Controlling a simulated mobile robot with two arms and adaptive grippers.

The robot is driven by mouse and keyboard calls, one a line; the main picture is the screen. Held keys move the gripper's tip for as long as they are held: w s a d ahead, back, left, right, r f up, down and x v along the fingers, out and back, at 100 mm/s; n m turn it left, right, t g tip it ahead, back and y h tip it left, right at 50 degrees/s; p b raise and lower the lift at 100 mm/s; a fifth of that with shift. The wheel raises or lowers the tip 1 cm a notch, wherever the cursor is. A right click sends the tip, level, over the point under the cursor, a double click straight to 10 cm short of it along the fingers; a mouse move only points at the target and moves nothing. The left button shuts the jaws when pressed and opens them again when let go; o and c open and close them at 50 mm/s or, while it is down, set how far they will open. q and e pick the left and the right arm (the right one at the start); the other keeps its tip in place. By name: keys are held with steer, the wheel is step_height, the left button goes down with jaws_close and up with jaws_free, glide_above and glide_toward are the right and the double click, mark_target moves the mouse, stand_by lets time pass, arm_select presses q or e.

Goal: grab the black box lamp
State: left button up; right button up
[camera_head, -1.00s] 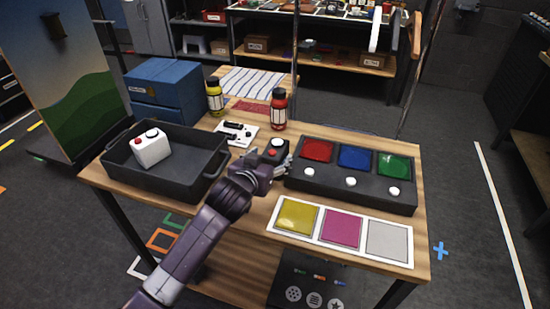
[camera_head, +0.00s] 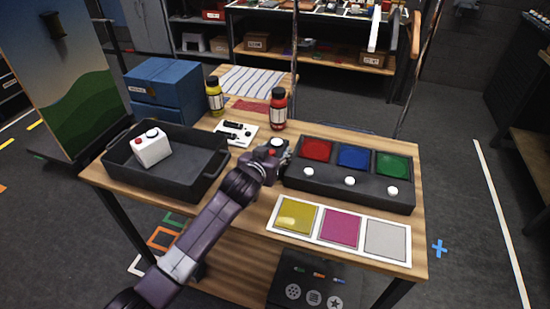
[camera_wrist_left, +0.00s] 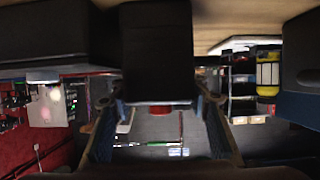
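The black box lamp (camera_head: 279,143), a small dark box with a white round top piece and a red part, stands on the wooden table left of the dark button panel. My left gripper (camera_head: 269,158) is at its near side and partly covers it. In the left wrist view the black box (camera_wrist_left: 157,50) fills the middle, with its red part at its lower edge. The open fingers (camera_wrist_left: 160,112) are spread to either side of it, close to its sides; contact cannot be told. My right gripper is not in view.
The dark panel (camera_head: 300,177) with red, blue and green buttons is close on the right. A grey tray (camera_head: 190,185) holding a white box (camera_head: 151,149) is on the left. Red (camera_head: 278,108) and yellow (camera_head: 214,98) bottles stand behind. Colored pads (camera_head: 341,227) lie in front.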

arm_select(q)
steer(key=c, duration=0.7)
steer(key=shift+r, duration=0.1)
steer(key=shift+c, duration=1)
